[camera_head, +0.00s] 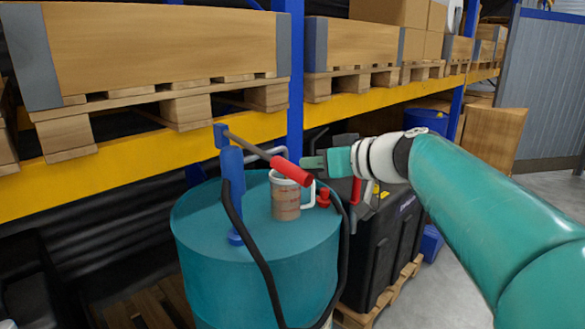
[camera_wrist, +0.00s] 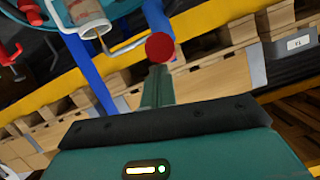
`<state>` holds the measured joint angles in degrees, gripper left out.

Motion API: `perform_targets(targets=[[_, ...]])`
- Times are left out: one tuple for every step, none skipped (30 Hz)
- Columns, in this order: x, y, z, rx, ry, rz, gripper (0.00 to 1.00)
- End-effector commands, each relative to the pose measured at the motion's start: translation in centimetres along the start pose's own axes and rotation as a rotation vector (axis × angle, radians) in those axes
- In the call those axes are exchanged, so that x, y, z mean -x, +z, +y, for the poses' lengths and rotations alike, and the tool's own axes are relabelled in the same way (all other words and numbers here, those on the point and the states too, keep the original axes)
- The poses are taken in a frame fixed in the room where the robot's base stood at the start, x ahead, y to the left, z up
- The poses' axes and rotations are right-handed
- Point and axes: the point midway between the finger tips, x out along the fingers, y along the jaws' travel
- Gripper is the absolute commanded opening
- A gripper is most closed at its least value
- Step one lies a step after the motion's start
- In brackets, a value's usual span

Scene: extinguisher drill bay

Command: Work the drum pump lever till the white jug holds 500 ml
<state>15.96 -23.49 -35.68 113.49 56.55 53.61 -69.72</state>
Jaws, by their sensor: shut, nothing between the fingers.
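The teal drum (camera_head: 210,225) carries a blue pump (camera_head: 233,190) on its top. The pump lever (camera_head: 250,146) slopes down to the right and ends in a red grip (camera_head: 291,170). The white jug (camera_head: 285,202) stands upright on the drum, with brown showing in its body; the red grip hides part of its rim and I cannot read its level. My gripper (camera_head: 316,162) is shut and empty beside the outer end of the red grip. In the wrist view the fingertips (camera_wrist: 157,70) point at the round red grip end (camera_wrist: 160,46); I cannot tell if they touch. The jug (camera_wrist: 88,14) is at upper left.
A black hose (camera_head: 256,255) hangs around the drum's front. A red cap (camera_head: 323,197) sits right of the jug. A black container (camera_head: 375,245) on a pallet stands right of the drum. Yellow-beamed racking (camera_head: 205,137) with boxes stands close behind. Grey floor (camera_head: 450,270) is open at lower right.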

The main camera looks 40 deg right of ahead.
Motion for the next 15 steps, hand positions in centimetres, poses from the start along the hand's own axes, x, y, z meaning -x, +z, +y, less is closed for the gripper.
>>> perform_targets(targets=[[0.1, -0.6, -0.2, 0.004, -0.003, 0.002, 0.00], [0.1, -0.9, -0.4, 0.005, -0.003, 0.005, 0.00], [1.2, -0.5, -0.3, 0.003, -0.002, 0.006, 0.00], [1.7, -0.3, -0.3, 0.002, -0.003, 0.007, 0.00], [2.2, -0.2, -0.3, 0.002, -0.004, 0.007, 0.00], [3.0, 0.0, -0.3, 0.003, -0.003, 0.008, 0.00], [3.5, 0.2, -0.2, 0.003, -0.003, 0.009, 0.00], [4.0, 0.3, -0.2, 0.003, -0.004, 0.009, 0.00], [4.8, 0.6, -0.2, 0.003, -0.004, 0.009, 0.00], [5.3, 0.8, -0.2, 0.003, -0.004, 0.009, 0.00], [5.8, 0.9, -0.2, 0.004, -0.005, 0.009, 0.00], [6.5, 1.1, -0.2, 0.004, -0.006, 0.009, 0.00], [7.0, 1.3, -0.1, 0.004, -0.005, 0.009, 0.00], [7.5, 1.4, -0.1, 0.004, -0.005, 0.010, 0.00], [8.0, 1.6, -0.1, 0.005, -0.006, 0.009, 0.00]])
